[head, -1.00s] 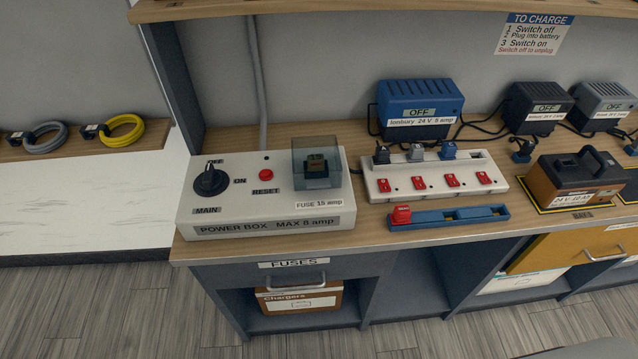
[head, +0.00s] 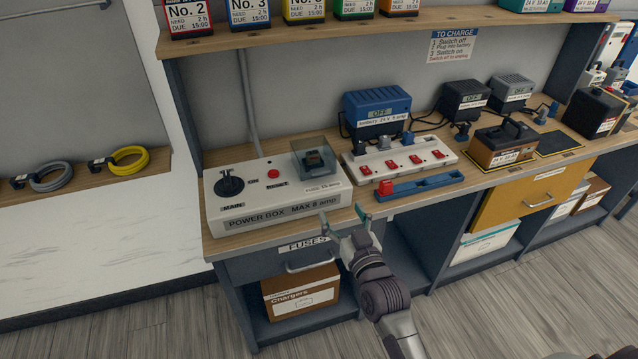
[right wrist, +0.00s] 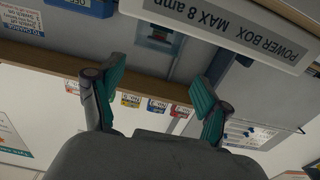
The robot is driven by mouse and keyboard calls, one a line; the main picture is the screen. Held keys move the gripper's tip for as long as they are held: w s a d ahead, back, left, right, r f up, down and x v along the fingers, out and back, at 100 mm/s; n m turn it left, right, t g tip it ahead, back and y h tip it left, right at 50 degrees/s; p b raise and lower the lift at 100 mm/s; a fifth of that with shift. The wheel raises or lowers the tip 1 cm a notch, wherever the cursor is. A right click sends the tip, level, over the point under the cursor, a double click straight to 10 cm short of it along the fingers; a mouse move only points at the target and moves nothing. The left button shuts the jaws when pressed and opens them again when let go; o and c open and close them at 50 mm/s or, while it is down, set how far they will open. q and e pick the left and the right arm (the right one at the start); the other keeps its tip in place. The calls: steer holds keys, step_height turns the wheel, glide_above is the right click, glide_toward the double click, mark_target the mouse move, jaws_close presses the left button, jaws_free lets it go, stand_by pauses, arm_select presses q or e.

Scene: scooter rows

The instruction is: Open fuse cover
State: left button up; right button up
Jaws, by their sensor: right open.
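The fuse cover (head: 312,158) is a clear smoky box on the right part of the white power box (head: 262,212). It looks closed, with a dark fuse (head: 314,158) visible inside. My right gripper (head: 343,215) is open and empty, in front of the power box's right front corner, below and nearer than the cover. In the right wrist view, the open fingers (right wrist: 160,85) have nothing between them, and the power box (right wrist: 225,25) shows upside down at the top. My left gripper is not in view.
A white power strip (head: 398,158) with red switches and a blue tray (head: 420,187) lie right of the power box. A black main knob (head: 229,184) is on the box's left. A shelf (head: 300,30) with batteries hangs above. The fuses drawer (head: 310,262) is below the bench edge.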

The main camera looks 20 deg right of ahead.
mark_target(323, 187)
steer(key=w, duration=1.2)
steer(key=shift+w+a+f+p, duration=0.1)
steer(key=shift+w+f+p, duration=0.05)
steer(key=shift+w+p, duration=0.15)
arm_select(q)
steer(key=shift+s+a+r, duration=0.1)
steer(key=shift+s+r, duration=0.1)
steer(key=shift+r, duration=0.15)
arm_select(e)
steer(key=shift+w, duration=0.35)
steer(key=c, duration=0.5)
jaws_close()
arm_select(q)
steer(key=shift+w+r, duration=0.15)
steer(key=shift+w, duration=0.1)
